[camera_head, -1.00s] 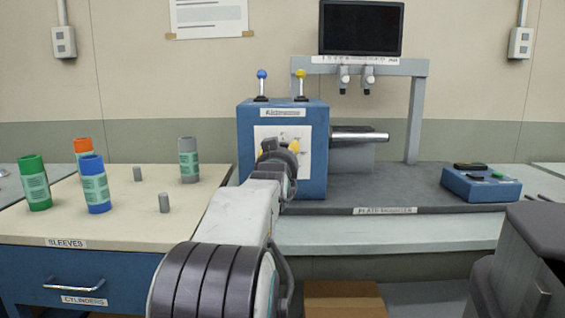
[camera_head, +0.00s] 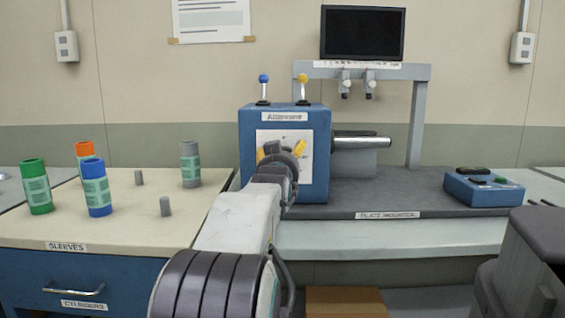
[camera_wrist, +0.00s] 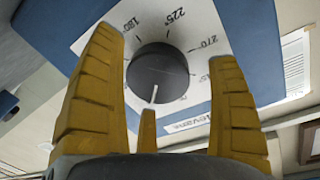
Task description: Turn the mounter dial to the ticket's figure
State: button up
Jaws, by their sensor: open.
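The mounter dial (camera_wrist: 157,75) is a dark round knob on a white plate in the wrist view. Its white pointer mark is toward the bottom of the picture, and the scale there is hidden by my gripper. Figures 180, 225 and 270 show around its upper side; others are too unclear to read. My gripper (camera_wrist: 163,46) is open, with yellow fingers on both sides of the dial and a shorter yellow part below it. I cannot tell whether they touch it. In the head view my gripper (camera_head: 281,151) covers the dial on the blue mounter box (camera_head: 317,165).
A paper (camera_head: 210,18) hangs on the wall, its text unreadable. Blue-knobbed (camera_head: 263,79) and yellow-knobbed (camera_head: 303,79) levers top the box. Several coloured sleeves stand on the left table (camera_head: 130,225). A metal cylinder (camera_head: 362,142) juts right; a control box (camera_head: 482,188) sits farther right.

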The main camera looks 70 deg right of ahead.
jog(key=v, duration=1.2)
jog(key=shift+w+r, duration=0.1)
jog(key=shift+r, duration=0.05)
dwell(0.6)
